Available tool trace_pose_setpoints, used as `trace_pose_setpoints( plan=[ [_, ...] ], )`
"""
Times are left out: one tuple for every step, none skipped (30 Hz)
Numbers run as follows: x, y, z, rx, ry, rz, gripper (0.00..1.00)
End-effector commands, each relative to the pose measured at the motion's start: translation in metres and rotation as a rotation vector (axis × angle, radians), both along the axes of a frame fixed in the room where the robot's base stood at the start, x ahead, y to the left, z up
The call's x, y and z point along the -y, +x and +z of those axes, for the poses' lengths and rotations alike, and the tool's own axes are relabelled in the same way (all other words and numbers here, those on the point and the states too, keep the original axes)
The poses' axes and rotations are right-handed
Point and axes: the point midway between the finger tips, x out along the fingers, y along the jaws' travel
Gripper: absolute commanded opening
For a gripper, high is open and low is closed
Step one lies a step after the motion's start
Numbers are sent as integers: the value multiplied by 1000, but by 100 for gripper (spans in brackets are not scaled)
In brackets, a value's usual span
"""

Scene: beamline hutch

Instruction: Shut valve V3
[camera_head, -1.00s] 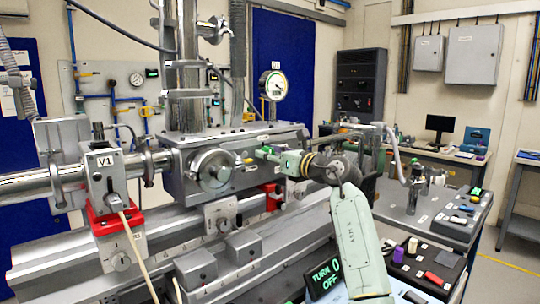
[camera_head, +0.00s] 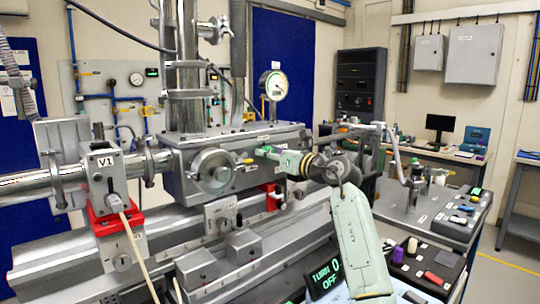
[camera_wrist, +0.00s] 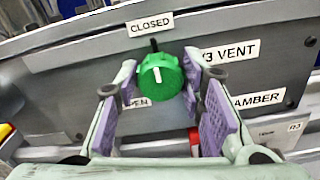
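The V3 valve knob (camera_wrist: 159,77) is round and green with a white pointer mark, on a grey panel in the wrist view. The mark looks roughly upright. A dark tick stands above the knob, below the CLOSED label (camera_wrist: 150,25). The OPEN label (camera_wrist: 136,102) is at lower left, partly covered by a finger. The V3 VENT label (camera_wrist: 232,51) is to the right. My gripper (camera_wrist: 160,84) is open, its purple-padded fingers on either side of the knob. Any contact is unclear. In the head view my gripper (camera_head: 279,157) is at the grey chamber block's front.
Valve V1 (camera_head: 103,168) stands farther left. A dial gauge (camera_head: 273,86) rises behind. A grey bench (camera_head: 398,205) with small items is at right.

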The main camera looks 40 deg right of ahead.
Motion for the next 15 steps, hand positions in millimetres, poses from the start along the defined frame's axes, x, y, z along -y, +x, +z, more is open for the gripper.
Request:
trace_pose_setpoints(
  plan=[
    [0,0,0,0,0,0,42],
    [0,0,0,0,0,0,44],
    [0,0,0,0,0,0,46],
    [0,0,0,0,-1,0,48],
    [0,0,0,0,-1,0,50],
    [0,0,0,0,-1,0,53],
    [0,0,0,0,-1,0,53],
    [0,0,0,0,-1,0,53],
    [0,0,0,0,-1,0,53],
    [0,0,0,0,-1,0,53],
    [0,0,0,0,-1,0,53],
    [0,0,0,0,-1,0,53],
    [0,0,0,0,-1,0,53],
    [0,0,0,0,-1,0,53],
    [0,-1,0,0,-1,0,53]
  ],
)
